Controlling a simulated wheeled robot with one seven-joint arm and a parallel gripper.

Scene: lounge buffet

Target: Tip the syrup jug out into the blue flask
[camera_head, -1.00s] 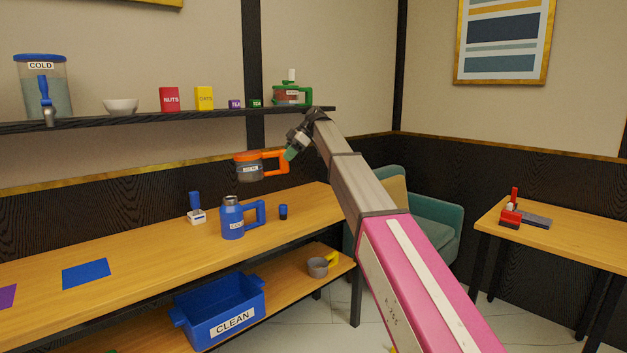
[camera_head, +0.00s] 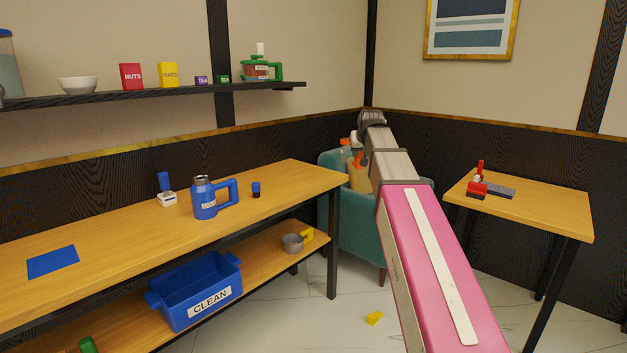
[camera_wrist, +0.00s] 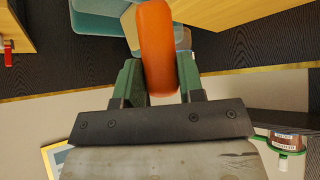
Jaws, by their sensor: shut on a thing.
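The blue flask (camera_head: 206,202) stands upright on the wooden counter, with a grey neck, a side handle and a white label. My gripper (camera_wrist: 160,78) is shut on the orange handle (camera_wrist: 157,40) of a jug, its green fingers on either side. In the head view the orange-handled jug (camera_head: 345,143) is mostly hidden by my arm, so its contents and tilt cannot be told. It is held in front of the armchair, well right of the flask and apart from it. A green-handled jug (camera_head: 262,71) with reddish-brown contents stands on the wall shelf.
The wall shelf (camera_head: 150,96) juts out above the counter (camera_head: 120,235). A small blue cup (camera_head: 256,190) and a blue-handled brush (camera_head: 165,185) stand near the flask. A teal armchair (camera_head: 358,235) and a side table (camera_head: 525,208) are on the right. A yellow piece (camera_head: 374,318) lies on the floor.

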